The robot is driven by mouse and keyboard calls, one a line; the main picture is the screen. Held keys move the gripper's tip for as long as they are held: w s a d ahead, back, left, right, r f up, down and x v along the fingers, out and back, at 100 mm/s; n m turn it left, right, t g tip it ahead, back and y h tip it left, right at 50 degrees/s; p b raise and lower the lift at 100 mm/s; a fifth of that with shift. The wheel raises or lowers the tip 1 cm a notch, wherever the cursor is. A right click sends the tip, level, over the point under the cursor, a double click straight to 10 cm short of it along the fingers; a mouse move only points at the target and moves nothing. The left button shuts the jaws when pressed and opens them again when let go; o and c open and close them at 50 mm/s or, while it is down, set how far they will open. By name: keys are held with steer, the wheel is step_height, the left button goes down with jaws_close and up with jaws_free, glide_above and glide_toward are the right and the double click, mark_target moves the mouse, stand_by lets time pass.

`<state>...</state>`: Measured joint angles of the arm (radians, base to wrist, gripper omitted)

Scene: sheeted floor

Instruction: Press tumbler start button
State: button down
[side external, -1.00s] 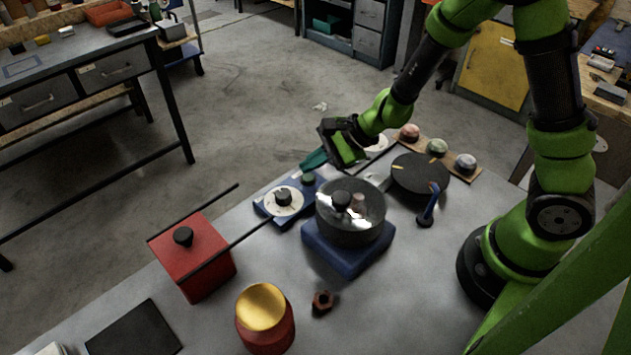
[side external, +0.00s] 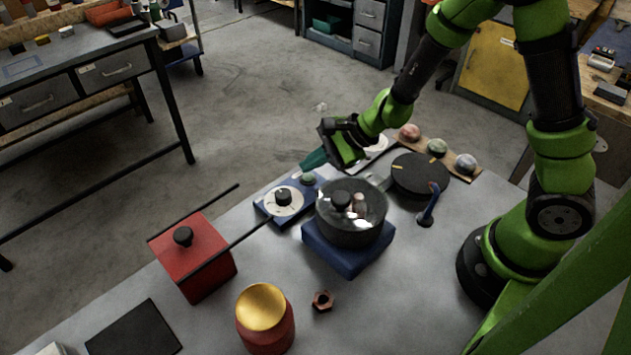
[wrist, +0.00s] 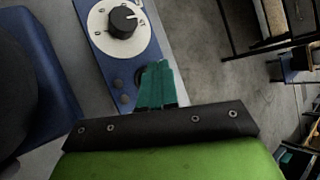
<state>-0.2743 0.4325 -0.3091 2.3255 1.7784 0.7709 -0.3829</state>
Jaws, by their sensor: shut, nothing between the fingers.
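The tumbler is a clear-topped round drum (side external: 350,226) on a blue base (side external: 345,252), with small pieces inside. Left of it lies a blue control panel (side external: 272,212) with a white dial and black knob (side external: 283,197). A round green button (side external: 308,178) sits at its far end. My gripper (side external: 303,167) has teal fingers, shut and empty, close to the green button; I cannot tell whether they touch. In the wrist view the fingertips (wrist: 158,66) lie over the panel's edge (wrist: 151,42), near small dark round spots (wrist: 121,90). The green button is not clear there.
A red box (side external: 207,268) with a black knob and rods stands left. A gold-topped red jar (side external: 265,328), a hex nut (side external: 322,301) and a black plate (side external: 133,329) are in front. A black disc (side external: 418,176) and a strip of domes (side external: 450,160) lie right.

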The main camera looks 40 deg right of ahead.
mark_target(313, 178)
steer(key=shift+f, duration=0.1)
stand_by(0.7)
steer(key=shift+f, duration=0.35)
steer(key=shift+f, duration=0.35)
stand_by(0.6)
stand_by(0.3)
steer(key=shift+r, duration=0.8)
steer(key=shift+r, duration=2.5)
